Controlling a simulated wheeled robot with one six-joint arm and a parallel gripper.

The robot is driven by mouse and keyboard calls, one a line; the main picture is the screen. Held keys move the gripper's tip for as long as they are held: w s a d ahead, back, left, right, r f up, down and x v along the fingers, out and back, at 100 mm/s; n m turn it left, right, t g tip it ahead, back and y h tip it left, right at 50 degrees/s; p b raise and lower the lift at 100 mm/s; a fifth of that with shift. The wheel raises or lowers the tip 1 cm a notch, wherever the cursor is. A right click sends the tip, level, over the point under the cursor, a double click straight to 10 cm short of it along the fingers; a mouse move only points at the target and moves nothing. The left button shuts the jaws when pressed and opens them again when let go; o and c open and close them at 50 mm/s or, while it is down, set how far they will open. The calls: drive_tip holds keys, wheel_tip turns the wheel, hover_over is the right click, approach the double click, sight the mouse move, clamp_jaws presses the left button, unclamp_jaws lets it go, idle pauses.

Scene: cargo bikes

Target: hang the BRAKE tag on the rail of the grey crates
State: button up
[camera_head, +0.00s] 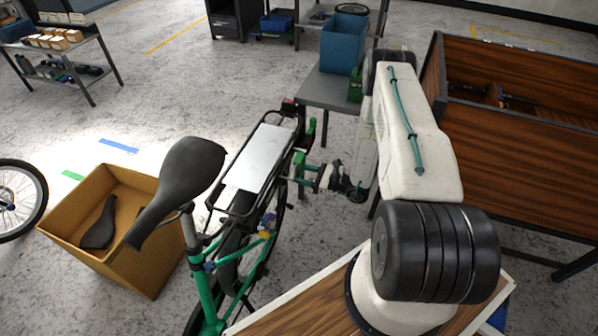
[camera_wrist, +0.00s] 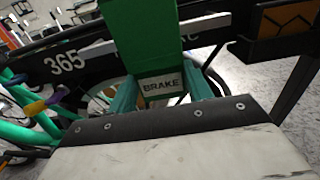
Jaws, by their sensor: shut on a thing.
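The BRAKE tag (camera_wrist: 161,86) is a green piece with a pale label reading BRAKE. In the wrist view it sits between the two teal fingers of my gripper (camera_wrist: 162,95), which is shut on it. Its tall green upper part crosses in front of a silver bar of the bike's rear rack (camera_wrist: 100,49); I cannot tell if it hooks over it. In the head view my gripper (camera_head: 306,176) is at the right side of the rack (camera_head: 262,152), with green (camera_head: 300,160) at its fingers. I cannot make out grey crates or their rail.
The green bike with its black saddle (camera_head: 178,175) stands left of my arm. A cardboard box (camera_head: 125,272) holding a saddle is further left. A grey table (camera_head: 328,92) with a blue bin (camera_head: 343,45) stands behind. A wooden bin (camera_head: 500,140) is at right.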

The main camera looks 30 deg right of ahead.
drive_tip(key=v, duration=0.7)
drive_tip(key=shift+s+d, duration=0.2)
drive_tip(key=shift+s, duration=0.1)
idle(0.4)
drive_tip(key=shift+a, duration=0.1)
idle(0.4)
